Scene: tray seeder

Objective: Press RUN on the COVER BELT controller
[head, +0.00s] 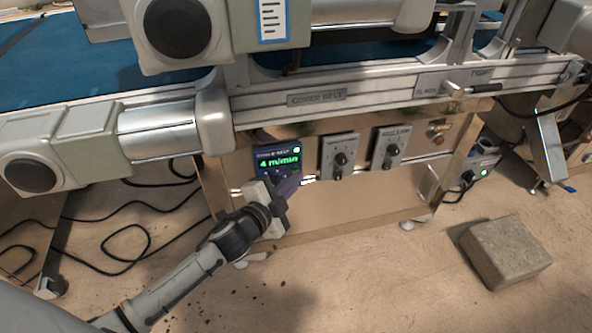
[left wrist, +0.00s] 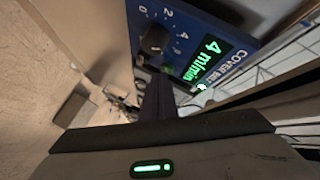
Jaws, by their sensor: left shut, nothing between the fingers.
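The blue COVER BELT controller (head: 265,152) hangs on the front panel under the belt, its green display (head: 280,161) reading 4 m/min. In the left wrist view the controller (left wrist: 185,22) shows rotated, with a black dial knob (left wrist: 155,39) and the same display (left wrist: 205,59). A small lit lamp (left wrist: 201,87) glows at its corner. My left gripper (head: 290,184) is shut and empty, its dark fingers at the controller's lower edge. In the left wrist view the fingertips (left wrist: 158,84) are close beside a small green patch (left wrist: 168,69); contact cannot be told. No RUN label is readable.
Two grey knob boxes (head: 340,156) (head: 389,147) sit right of the controller. The metal rail (head: 350,93) and rollers overhang it. Black cables (head: 130,232) lie on the floor at left. A tan block (head: 505,250) stands on the floor at right.

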